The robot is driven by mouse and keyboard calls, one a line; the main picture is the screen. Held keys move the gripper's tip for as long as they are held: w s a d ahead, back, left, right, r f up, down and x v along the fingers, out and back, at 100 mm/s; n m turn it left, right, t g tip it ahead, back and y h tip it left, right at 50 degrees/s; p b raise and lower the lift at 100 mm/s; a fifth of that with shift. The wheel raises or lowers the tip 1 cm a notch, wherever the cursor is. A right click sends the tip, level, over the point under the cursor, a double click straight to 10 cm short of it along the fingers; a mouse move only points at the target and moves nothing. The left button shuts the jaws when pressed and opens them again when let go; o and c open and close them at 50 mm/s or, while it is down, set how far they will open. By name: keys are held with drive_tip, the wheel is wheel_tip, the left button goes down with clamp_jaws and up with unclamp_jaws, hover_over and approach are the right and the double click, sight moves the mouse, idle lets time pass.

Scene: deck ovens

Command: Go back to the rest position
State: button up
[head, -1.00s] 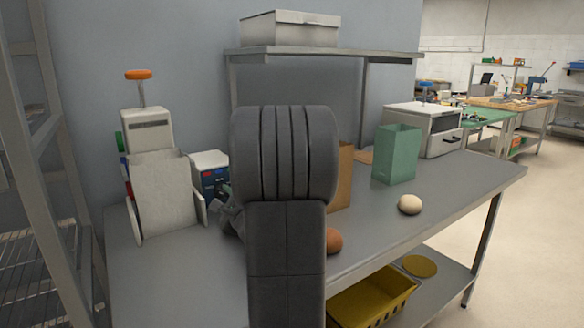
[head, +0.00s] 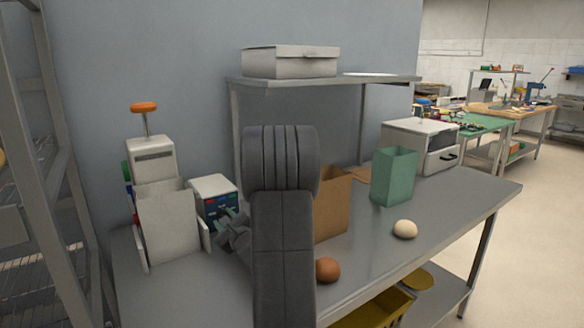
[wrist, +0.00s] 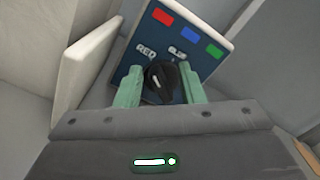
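My gripper (wrist: 159,78) is open. Its two green fingers stand apart on either side of a black knob (wrist: 166,74) in the wrist view. The knob is on the dark front of a small control box (wrist: 213,58), with a RED label left of it, another label above it, and red, blue and green patches. I cannot tell whether a finger touches the knob. In the head view my gripper (head: 232,222) is low in front of the control box (head: 211,185), partly hidden by my arm (head: 282,225).
A white dispenser (head: 166,222) stands left of the box. A brown bag (head: 332,205), green bag (head: 393,176), brown ball (head: 327,270), pale ball (head: 405,229) and white oven (head: 412,140) are on the grey table (head: 455,205). A shelf (head: 385,80) stands behind; a rack (head: 60,130) stands left.

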drive_tip(key=shift+w+d+r+m+p, duration=0.15)
drive_tip(key=shift+m+p, duration=0.5)
drive_tip(key=shift+p, duration=0.75)
drive_tip(key=shift+r+m+p, duration=0.1)
drive_tip(key=shift+m+p, duration=0.6)
drive_tip(key=shift+p, duration=0.65)
drive_tip(key=shift+w+d+r+m+p, duration=0.15)
drive_tip(key=shift+m+p, duration=0.5)
drive_tip(key=shift+p, duration=0.75)
drive_tip(key=m+p, duration=0.3)
drive_tip(key=p, duration=0.3)
drive_tip(key=shift+d+p, duration=0.2)
drive_tip(key=shift+p, duration=0.1)
drive_tip(key=v, duration=0.1)
drive_tip(key=b+v, duration=0.1)
drive_tip(key=v, duration=0.1)
drive_tip(key=shift+f, duration=0.25)
drive_tip(key=shift+s+d, duration=0.2)
drive_tip(key=shift+s, duration=0.05)
drive_tip(key=shift+r, duration=0.1)
